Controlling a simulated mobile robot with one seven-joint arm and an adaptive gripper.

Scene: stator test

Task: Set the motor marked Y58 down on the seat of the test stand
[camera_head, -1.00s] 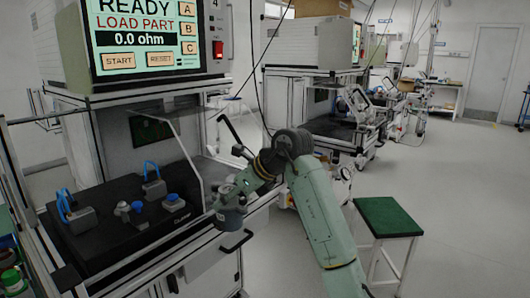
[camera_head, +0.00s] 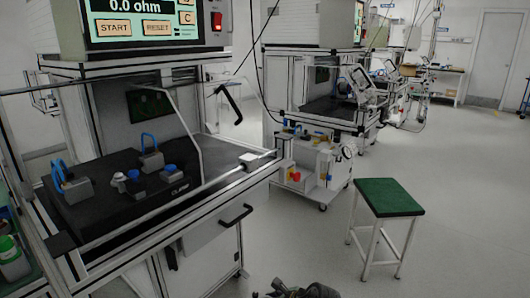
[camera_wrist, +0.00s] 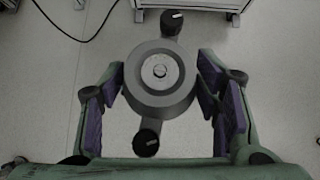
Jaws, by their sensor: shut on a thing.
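In the wrist view my gripper (camera_wrist: 163,98) is shut on a grey round motor (camera_wrist: 158,62), its purple-padded fingers on either side. The motor has a stepped round face with a small hub, and a black knob at its top and bottom. No Y58 marking is legible on it. Grey floor shows below it. The test stand (camera_head: 192,185) is at the left, with a black plate bearing clamps with blue handles and small knobs. I cannot tell its seat apart clearly.
A green-topped stool (camera_head: 388,197) stands on the floor at the right. A black door handle (camera_head: 229,103) and a drawer handle (camera_head: 236,215) stick out from the stand. A second stand (camera_head: 330,110) is behind. Open floor lies at the front right.

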